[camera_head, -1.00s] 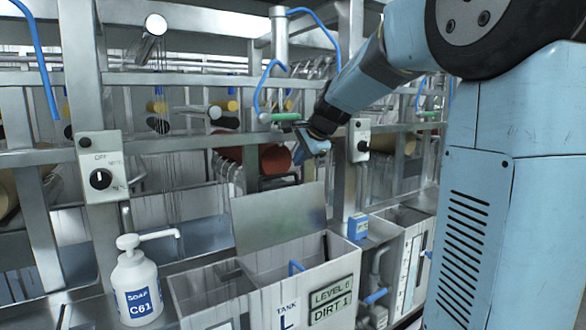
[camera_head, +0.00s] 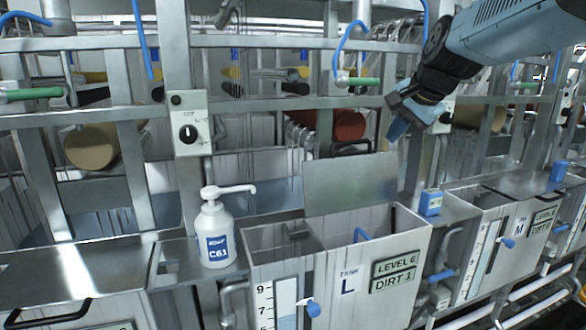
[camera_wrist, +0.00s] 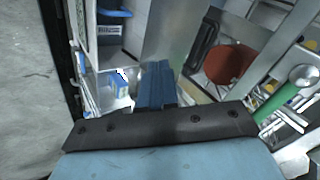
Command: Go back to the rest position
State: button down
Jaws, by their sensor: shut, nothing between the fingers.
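My gripper (camera_head: 397,128) is in the upper right of the head view, raised in front of the machine frame and above the tank row. Its blue fingers are closed together and hold nothing. In the wrist view my gripper (camera_wrist: 156,82) shows as two blue fingers side by side, with a small blue and white box (camera_wrist: 119,82) below and to the left of them. My arm reaches in from the upper right of the head view.
Tank L (camera_head: 345,240) has a raised metal lid (camera_head: 350,184). A white soap bottle (camera_head: 214,228) stands to its left, and a blue box (camera_head: 430,203) to its right. A switch box (camera_head: 188,124) is on an upright post. Red (camera_head: 347,124) and tan rolls (camera_head: 92,146) sit behind the rails.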

jog(key=s+f+n+g+h, duration=0.1)
jog(key=s+f+n, duration=0.3)
jog(key=s, duration=0.6)
jog(key=s+f+n+h, duration=0.1)
jog(key=s+f+n, duration=0.4)
jog(key=s, duration=0.5)
notch_tip(320, 180, down, 3)
jog(key=shift+r+g, duration=0.15)
jog(key=shift+g, duration=0.25)
jog(key=c, duration=1.8)
grip_release()
jog(key=shift+d, duration=0.1)
